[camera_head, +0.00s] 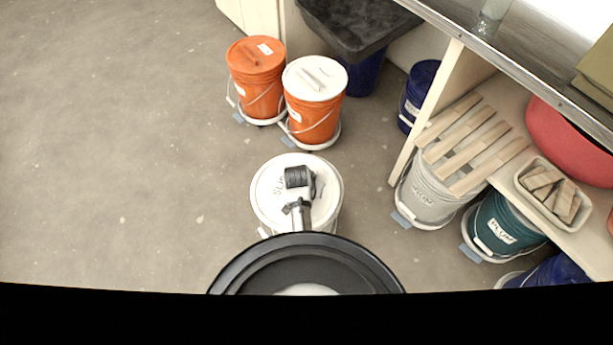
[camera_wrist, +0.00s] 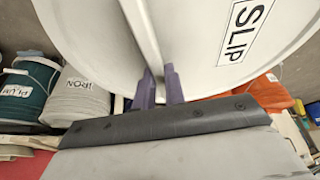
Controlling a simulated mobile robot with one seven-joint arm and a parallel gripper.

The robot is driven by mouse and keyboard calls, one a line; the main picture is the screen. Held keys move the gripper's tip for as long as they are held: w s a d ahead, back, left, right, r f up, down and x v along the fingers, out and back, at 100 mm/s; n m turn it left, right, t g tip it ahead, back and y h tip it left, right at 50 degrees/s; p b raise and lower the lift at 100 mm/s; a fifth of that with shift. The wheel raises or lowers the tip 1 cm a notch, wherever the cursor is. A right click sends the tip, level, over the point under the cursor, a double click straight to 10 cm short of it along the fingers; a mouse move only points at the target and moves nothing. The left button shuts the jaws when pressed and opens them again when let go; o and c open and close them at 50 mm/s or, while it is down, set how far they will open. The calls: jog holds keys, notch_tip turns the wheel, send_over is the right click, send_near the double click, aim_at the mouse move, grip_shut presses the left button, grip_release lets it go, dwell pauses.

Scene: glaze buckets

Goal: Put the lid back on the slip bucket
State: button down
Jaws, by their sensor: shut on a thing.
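The slip lid (camera_head: 265,205) is a white disc with a "SLIP" label and a raised bar handle across its top. It fills the upper part of the wrist view (camera_wrist: 205,50). My gripper (camera_wrist: 160,87) is shut on the bar handle, with one purple finger on each side. In the head view my wrist covers the middle of the lid. A white bucket (camera_head: 336,221) shows just under the lid's lower right edge, mostly hidden by the lid and my arm. I cannot tell whether the lid touches its rim.
Two orange buckets, one with an orange lid (camera_head: 256,54) and one with a white lid (camera_head: 301,83), stand behind. A dark bin (camera_head: 360,30) is at the back. The shelf at right holds wood slats (camera_head: 470,140), above grey (camera_head: 428,197) and teal (camera_head: 500,228) buckets. The left floor is clear.

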jog(key=shift+w+r+m+h+p, duration=0.15)
jog(key=shift+w+r+m+p, duration=0.15)
jog(key=shift+m, duration=0.25)
jog(key=shift+w+r+m+h+p, duration=0.1)
jog(key=shift+r+m+h+p, duration=0.05)
jog(key=shift+r+m, duration=0.35)
jog(key=shift+w+r+m+g+h+p, duration=0.2)
jog(key=shift+m+g+h+p, duration=0.15)
jog(key=shift+m, duration=0.4)
jog(key=m, duration=0.1)
jog(key=w+d+m+g+p, duration=0.1)
jog(key=m, duration=0.1)
jog(key=shift+w+d+r+h, duration=0.1)
jog(key=shift+d+r+h, duration=0.05)
jog(key=shift+r+h, duration=0.25)
notch_tip(320, 180, down, 5)
jog(key=b, duration=0.4)
jog(key=shift+b, duration=0.3)
jog(key=shift+f+b, duration=0.4)
jog(key=shift+f, duration=0.25)
jog(key=shift+f, duration=0.8)
jog(key=c, duration=0.9)
grip_release()
